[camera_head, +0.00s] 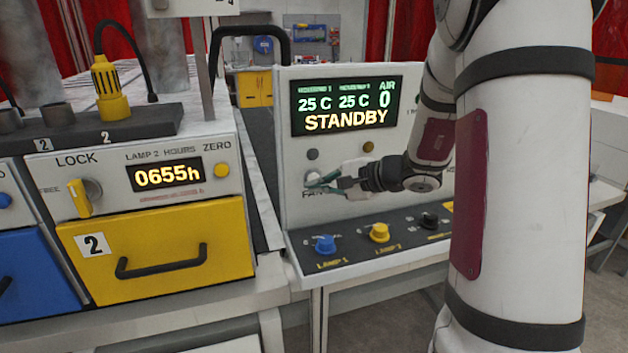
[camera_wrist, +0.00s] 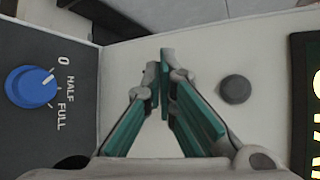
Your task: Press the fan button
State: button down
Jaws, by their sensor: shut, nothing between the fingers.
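The fan button (camera_head: 310,176) is a pale round button on the white control panel, above a partly covered label starting "FA". My gripper (camera_head: 314,184) is shut and empty, with its fingertips right at the button and covering part of it. Whether they touch it I cannot tell. In the wrist view the green fingers of my gripper (camera_wrist: 163,75) meet in front of the panel, and the fan button is not visible there. A dark grey round piece (camera_wrist: 235,89) sits beside the fingertips; in the head view it is above the fan button. The display (camera_head: 347,106) reads STANDBY, 25 C twice, AIR 0.
Below are a blue knob (camera_head: 325,244), a yellow knob (camera_head: 379,232) and a black knob (camera_head: 428,220) on a dark strip. The blue knob also shows in the wrist view (camera_wrist: 32,88). Left stands a unit with a yellow drawer (camera_head: 155,262). A black handle (camera_head: 282,42) rises behind.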

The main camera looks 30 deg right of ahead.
jog(key=shift+w, duration=0.1)
dwell(0.5)
jog(key=shift+w+d+b, duration=0.1)
jog(key=shift+w+b, duration=0.25)
jog(key=shift+b, duration=0.05)
jog(key=shift+w+d+b, duration=0.1)
jog(key=shift+w+b, duration=0.2)
jog(key=shift+w, duration=0.1)
dwell(0.7)
jog(key=shift+s, duration=0.85)
jog(key=shift+a, duration=0.2)
jog(key=shift+s+a, duration=0.25)
jog(key=shift+s, duration=1)
jog(key=shift+s+a, duration=0.25)
jog(key=shift+s, duration=0.95)
